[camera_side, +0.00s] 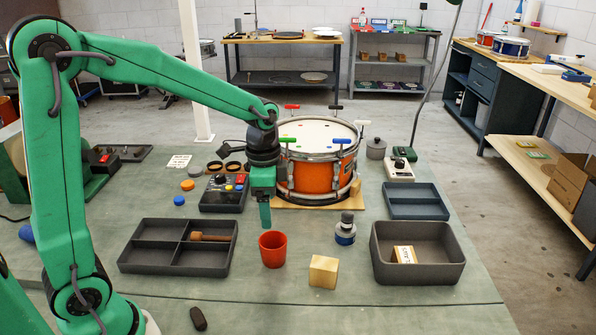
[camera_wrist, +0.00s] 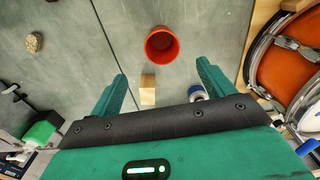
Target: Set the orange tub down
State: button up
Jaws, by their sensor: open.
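The orange tub (camera_side: 272,250) stands upright on the grey-green bench mat, between the divided tray and the wooden block. In the wrist view the tub (camera_wrist: 161,45) shows from above, its mouth open and nothing visible inside. My gripper (camera_side: 265,215) is above and just behind the tub in the side view, pointing down. In the wrist view my gripper (camera_wrist: 162,70) is open, its two green fingers wide apart with nothing between the tips. The tub lies beyond the fingertips there and appears apart from them.
A wooden block (camera_side: 323,271) stands right of the tub. A dark divided tray (camera_side: 176,261) with a mallet is at left, a grey bin (camera_side: 418,276) at right. An orange drum (camera_side: 318,178) stands behind. A blue-banded jar (camera_side: 345,232) is near the bin. The front mat is mostly clear.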

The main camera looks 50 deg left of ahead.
jog(key=s+r+n+t, duration=0.2)
jog(key=s+r+n, duration=0.2)
jog(key=s, duration=0.3)
jog(key=s+r+n+t, duration=0.3)
jog(key=s+r+n, duration=0.1)
jog(key=s, duration=0.4)
jog(key=shift+s+d+r+n, duration=0.2)
jog(key=shift+r+n, duration=0.1)
jog(key=shift+r, duration=0.25)
